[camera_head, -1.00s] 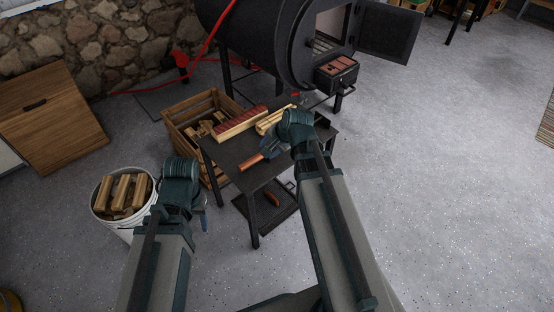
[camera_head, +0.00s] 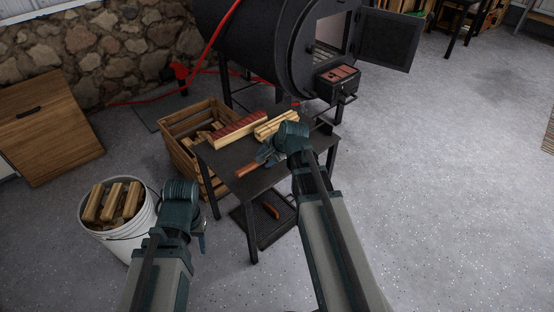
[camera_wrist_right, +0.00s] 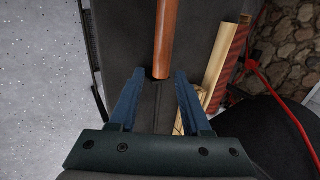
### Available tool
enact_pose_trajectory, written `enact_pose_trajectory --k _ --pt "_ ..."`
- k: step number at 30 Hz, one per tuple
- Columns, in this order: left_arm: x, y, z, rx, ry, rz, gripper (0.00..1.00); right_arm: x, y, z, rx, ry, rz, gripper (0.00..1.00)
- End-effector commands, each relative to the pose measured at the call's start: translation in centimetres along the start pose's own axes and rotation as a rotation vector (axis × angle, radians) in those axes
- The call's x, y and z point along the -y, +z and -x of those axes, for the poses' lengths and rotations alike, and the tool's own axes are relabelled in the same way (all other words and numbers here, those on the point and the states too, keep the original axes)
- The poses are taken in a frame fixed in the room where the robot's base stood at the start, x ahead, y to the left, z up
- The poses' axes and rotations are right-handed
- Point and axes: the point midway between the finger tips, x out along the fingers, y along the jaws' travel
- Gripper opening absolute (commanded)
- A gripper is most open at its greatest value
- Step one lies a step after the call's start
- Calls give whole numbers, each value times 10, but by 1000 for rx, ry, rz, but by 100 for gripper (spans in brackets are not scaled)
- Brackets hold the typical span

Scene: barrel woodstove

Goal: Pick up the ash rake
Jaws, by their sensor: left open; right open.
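The ash rake lies on the dark side table (camera_head: 240,153), its orange-brown wooden handle (camera_head: 247,169) pointing to the table's near left. In the right wrist view the handle (camera_wrist_right: 164,40) runs away from me and joins a dark shaft. My right gripper (camera_head: 265,156) is open above the table. In its wrist view the open fingers (camera_wrist_right: 158,76) stand on either side of the rake where handle meets shaft, with gaps on both sides. The height between fingers and rake is hard to tell. My right arm hides part of the rake. My left gripper (camera_head: 202,238) is open and empty, beside the white bucket.
Split firewood (camera_head: 275,124) and a red-topped wood piece (camera_head: 238,130) lie at the table's back. The black barrel stove (camera_head: 275,45), door open, stands behind. A wooden crate (camera_head: 184,153) and a white bucket of wood (camera_head: 135,229) are left.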

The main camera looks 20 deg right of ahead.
Motion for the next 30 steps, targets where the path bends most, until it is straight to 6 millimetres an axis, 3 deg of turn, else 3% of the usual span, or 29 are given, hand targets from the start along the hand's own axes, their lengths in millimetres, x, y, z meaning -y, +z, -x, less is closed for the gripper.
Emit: enact_pose_trajectory --k 1,11,22,30 --pt "-1 -1 -9 0 -1 0 50 -1 0 -10 0 0 1 48" --pt "-1 -1 -14 0 -3 -1 50 0 0 -16 0 0 2 48" --pt "-4 -3 -51 -2 -4 -5 50 1 1 -62 -1 0 2 48" --pt "-4 -3 -50 -2 -3 -6 50 3 2 -63 -1 0 1 48"
